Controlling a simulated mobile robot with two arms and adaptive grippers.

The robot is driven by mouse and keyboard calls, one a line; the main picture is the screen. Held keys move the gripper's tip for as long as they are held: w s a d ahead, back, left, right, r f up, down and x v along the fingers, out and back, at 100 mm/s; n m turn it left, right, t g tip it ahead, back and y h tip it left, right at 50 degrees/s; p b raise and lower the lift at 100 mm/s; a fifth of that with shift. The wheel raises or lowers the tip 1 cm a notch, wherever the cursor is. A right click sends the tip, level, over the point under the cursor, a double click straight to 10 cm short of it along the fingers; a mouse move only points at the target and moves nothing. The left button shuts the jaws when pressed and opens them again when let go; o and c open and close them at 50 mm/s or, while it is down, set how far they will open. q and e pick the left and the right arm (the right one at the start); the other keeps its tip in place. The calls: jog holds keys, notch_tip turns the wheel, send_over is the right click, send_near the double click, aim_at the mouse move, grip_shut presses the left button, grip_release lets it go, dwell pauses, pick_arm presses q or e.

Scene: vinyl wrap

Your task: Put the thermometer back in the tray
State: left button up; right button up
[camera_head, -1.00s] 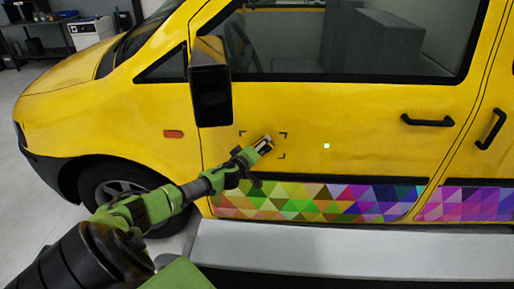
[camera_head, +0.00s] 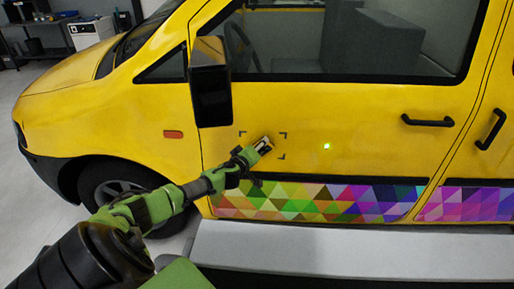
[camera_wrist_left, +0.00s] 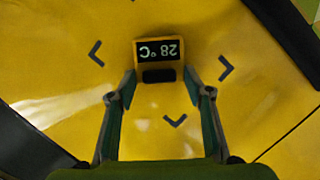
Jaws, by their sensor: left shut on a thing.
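The thermometer (camera_wrist_left: 160,50) is a small yellow block with a dark display reading "28 °C", upside down in the left wrist view. It also shows in the head view (camera_head: 264,145) near the yellow van door, inside dark corner marks. My left gripper (camera_wrist_left: 160,76) is shut on the thermometer, with one finger on each side of it. In the head view my left gripper (camera_head: 250,155) reaches up from the lower left to the door. I cannot tell whether the thermometer touches the door. My right gripper and the tray are not in view.
The yellow van door (camera_head: 300,110) fills the middle, with a side mirror (camera_head: 211,95) above the gripper. A band of coloured triangles (camera_head: 320,203) runs below. A pale grey ledge (camera_head: 350,250) lies in front.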

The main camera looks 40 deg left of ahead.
pick_arm(q)
jog(key=shift+s+d, duration=0.35)
jog(key=shift+s, duration=0.1)
dwell(0.3)
jog(key=s+d+p, duration=0.1)
jog(key=s+d, duration=0.3)
jog(key=s, duration=0.1)
jog(key=shift+s+d+p, duration=0.25)
jog(key=shift+p, duration=0.15)
dwell(0.8)
dwell(0.5)
